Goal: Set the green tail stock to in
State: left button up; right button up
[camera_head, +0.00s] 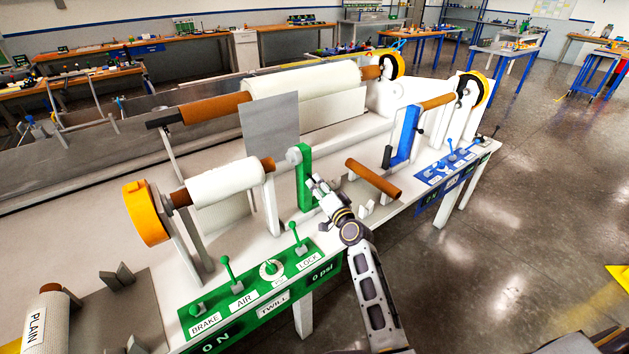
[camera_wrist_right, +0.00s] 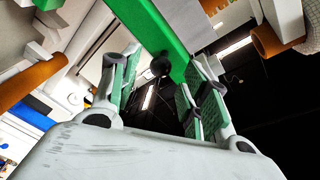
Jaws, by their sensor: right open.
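The green tail stock (camera_head: 304,172) stands upright on the white bench, behind the green panel. A grey round end piece (camera_head: 293,154) at its top faces the roll of white fabric (camera_head: 228,183) on a brown core. My right gripper (camera_head: 318,188) is at the near right side of the tail stock. In the right wrist view the open gripper (camera_wrist_right: 163,80) has the green post (camera_wrist_right: 150,22) ahead and a black knob (camera_wrist_right: 160,65) between its fingers, not gripped. My left gripper is out of view.
The green panel (camera_head: 262,312) has levers marked BRAKE, AIR and LOCK along the bench front. A loose brown core (camera_head: 373,178) lies right of my gripper. A blue tail stock (camera_head: 406,135) and blue panel (camera_head: 452,170) stand farther right.

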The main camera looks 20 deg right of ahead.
jog(key=shift+w+a, duration=0.2)
jog(key=shift+w, duration=1.2)
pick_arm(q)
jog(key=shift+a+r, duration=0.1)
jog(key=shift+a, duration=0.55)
pick_arm(e)
jog(key=shift+w+a, duration=0.1)
jog(key=shift+w, duration=0.55)
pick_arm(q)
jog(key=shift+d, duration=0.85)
pick_arm(e)
grip_shut()
